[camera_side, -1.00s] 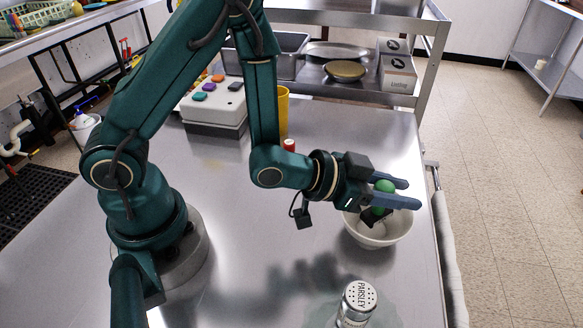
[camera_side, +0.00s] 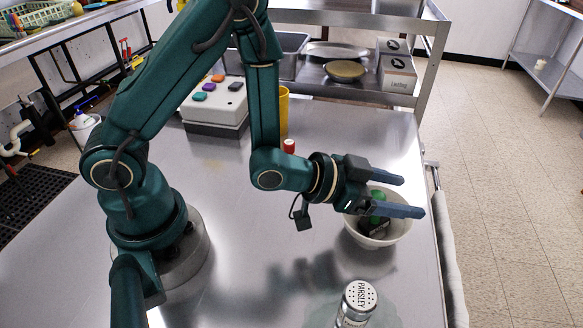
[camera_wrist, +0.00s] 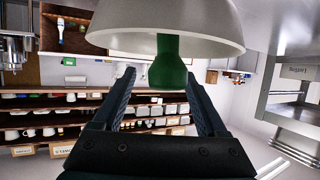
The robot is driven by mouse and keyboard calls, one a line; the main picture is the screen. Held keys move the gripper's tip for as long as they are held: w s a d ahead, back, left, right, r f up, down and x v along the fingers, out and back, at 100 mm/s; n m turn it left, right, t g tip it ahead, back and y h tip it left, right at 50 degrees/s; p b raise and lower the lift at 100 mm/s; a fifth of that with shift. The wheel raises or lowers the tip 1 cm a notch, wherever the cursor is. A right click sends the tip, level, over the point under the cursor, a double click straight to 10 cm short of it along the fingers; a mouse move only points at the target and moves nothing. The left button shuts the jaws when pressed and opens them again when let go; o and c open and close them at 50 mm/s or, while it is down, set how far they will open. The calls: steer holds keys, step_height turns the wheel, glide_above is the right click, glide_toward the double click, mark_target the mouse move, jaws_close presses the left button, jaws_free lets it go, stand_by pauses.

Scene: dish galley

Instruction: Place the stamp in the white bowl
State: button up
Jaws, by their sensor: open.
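The white bowl (camera_side: 387,240) stands on the steel table near its right edge; it also shows at the top of the wrist view (camera_wrist: 205,28). The stamp, with a green handle (camera_side: 379,213) and a dark base, is inside the bowl, partly hidden by a finger. Its green handle (camera_wrist: 169,66) also shows in the wrist view, sticking out past the bowl's rim. My gripper (camera_side: 413,196) is open over the bowl, its fingers spread on both sides of the handle and apart from it.
A parsley shaker (camera_side: 357,303) stands on the table in front of the bowl. The table between the box and the shaker is mostly clear.

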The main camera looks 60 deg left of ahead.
step_height(320, 180, up, 7)
stand_by(0.6)
step_height(320, 180, up, 8)
steer(key=n+t+y, duration=0.1)
steer(key=t, duration=0.1)
glide_above(388, 221)
steer(key=w+a, duration=0.2)
steer(key=a, duration=0.2)
steer(key=s+a+r+n+y, duration=0.2)
steer(key=s+a+y, duration=0.1)
steer(key=s+a, duration=0.15)
steer(key=s+a+f+g, duration=0.2)
steer(key=s+f+g, duration=0.1)
steer(key=s, duration=0.4)
steer(key=s+a+f+n+g+y, duration=0.1)
steer(key=s+f+g, duration=0.3)
steer(key=s, duration=0.4)
steer(key=shift+s+a+f+n+g, duration=0.2)
steer(key=shift+a+n+g, duration=0.15)
steer(key=shift+g, duration=0.55)
